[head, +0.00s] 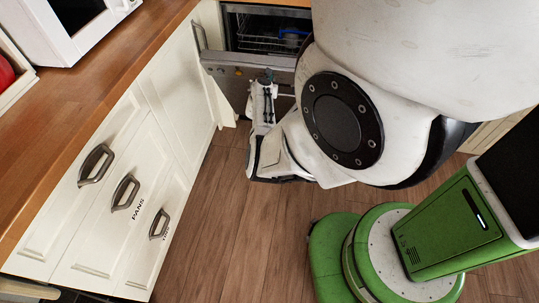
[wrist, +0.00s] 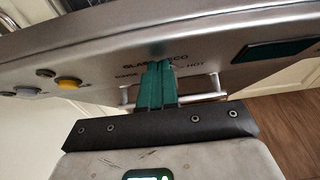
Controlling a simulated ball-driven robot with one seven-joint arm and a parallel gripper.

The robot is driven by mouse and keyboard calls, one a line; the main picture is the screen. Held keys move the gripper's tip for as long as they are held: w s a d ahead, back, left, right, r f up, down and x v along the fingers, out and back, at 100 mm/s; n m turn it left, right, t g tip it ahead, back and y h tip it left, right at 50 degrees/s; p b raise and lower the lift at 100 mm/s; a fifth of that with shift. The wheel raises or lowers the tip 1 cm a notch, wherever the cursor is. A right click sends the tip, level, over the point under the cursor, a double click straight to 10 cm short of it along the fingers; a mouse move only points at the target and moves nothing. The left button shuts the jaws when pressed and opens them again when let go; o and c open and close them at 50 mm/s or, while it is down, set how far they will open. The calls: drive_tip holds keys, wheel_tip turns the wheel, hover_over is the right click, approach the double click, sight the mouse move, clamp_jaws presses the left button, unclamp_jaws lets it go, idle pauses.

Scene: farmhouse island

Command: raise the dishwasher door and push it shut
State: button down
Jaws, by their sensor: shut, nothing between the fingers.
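The dishwasher (head: 262,32) stands open at the top of the head view, with a wire rack inside. Its door (head: 222,70) is partly lowered and tilted outward. In the wrist view the grey door front (wrist: 100,55) fills the upper part, with buttons, lettering and a dark display. A light bar handle (wrist: 198,97) runs behind my fingers. My gripper (wrist: 156,72) is shut and empty, its green fingertips at the door front near the lettering; I cannot tell whether they touch it. In the head view my gripper (head: 268,80) is at the door's outer side, partly hidden by my arm.
White cabinets with dark handles (head: 126,192) and a wooden counter (head: 95,85) run along the left. A white microwave (head: 75,28) sits on the counter. A blue item (head: 293,32) is in the rack. Wooden floor (head: 235,225) is clear below the door.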

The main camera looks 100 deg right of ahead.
sight(272, 66)
drive_tip(key=shift+s+d+r+b, duration=0.15)
drive_tip(key=shift+s+d+r, duration=0.2)
drive_tip(key=shift+d, duration=0.6)
drive_tip(key=shift+s+d+r+b, duration=0.25)
drive_tip(key=shift+d+r, duration=0.25)
drive_tip(key=shift+d, duration=0.4)
drive_tip(key=shift+s+d+r+b, duration=0.1)
drive_tip(key=shift+s+d+r, duration=0.3)
drive_tip(key=shift+d, duration=0.55)
drive_tip(key=shift+s+d+r+b, duration=0.25)
drive_tip(key=shift+d+r+b, duration=0.1)
drive_tip(key=shift+d, duration=0.4)
drive_tip(key=shift+s+d+r+b, duration=0.2)
drive_tip(key=shift+d+b, duration=0.15)
drive_tip(key=shift+d, duration=0.4)
drive_tip(key=shift+s+d+r+b, duration=0.25)
drive_tip(key=shift+d+r+b, duration=0.1)
drive_tip(key=shift+d, duration=0.4)
drive_tip(key=s+d+r+b, duration=0.2)
drive_tip(key=d+r+b, duration=0.1)
drive_tip(key=d+b, duration=0.2)
drive_tip(key=shift+d+r, duration=0.15)
drive_tip(key=shift+d, duration=0.45)
drive_tip(key=shift+w, duration=0.1)
